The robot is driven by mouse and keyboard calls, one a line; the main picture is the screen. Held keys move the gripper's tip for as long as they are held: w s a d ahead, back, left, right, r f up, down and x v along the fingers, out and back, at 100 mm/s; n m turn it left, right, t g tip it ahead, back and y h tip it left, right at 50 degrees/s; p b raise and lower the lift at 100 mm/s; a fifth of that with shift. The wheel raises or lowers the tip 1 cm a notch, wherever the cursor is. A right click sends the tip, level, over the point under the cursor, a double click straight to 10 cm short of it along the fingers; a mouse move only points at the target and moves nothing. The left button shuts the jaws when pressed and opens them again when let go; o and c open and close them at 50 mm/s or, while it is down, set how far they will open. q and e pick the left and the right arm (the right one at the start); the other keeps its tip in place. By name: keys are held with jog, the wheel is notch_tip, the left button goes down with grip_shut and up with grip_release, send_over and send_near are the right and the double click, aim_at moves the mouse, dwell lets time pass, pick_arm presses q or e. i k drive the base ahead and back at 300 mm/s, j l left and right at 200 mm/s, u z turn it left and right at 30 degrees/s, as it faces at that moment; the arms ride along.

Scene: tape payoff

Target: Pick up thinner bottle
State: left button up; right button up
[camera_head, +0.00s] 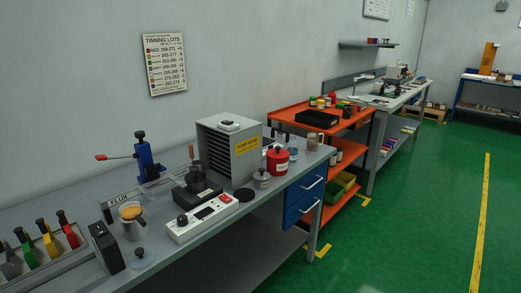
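No label that reads thinner is legible, so I cannot tell for sure which container is the thinner bottle. A small grey bottle with a narrow top (262,179) stands upright on the grey workbench (228,222), in front of a red can with a dark knob (277,161). A small jar with a blue band (293,154) stands right of the red can. A pale container (312,142) stands near the bench's right end. Neither of my grippers is in view.
A grey fume box (218,147) stands behind the grey bottle. A white control unit (202,218), a dark pot (195,177) and a blue press (147,160) share the bench. An orange cart (290,117) stands beyond. The green floor (418,220) at right is clear.

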aim_at(292, 148)
jog(key=i+l+u, duration=0.35)
jog(key=l+u, duration=0.15)
jog(key=l, duration=0.2)
jog(key=i+l+u, duration=0.25)
jog(key=l, duration=0.15)
jog(key=k, duration=0.1)
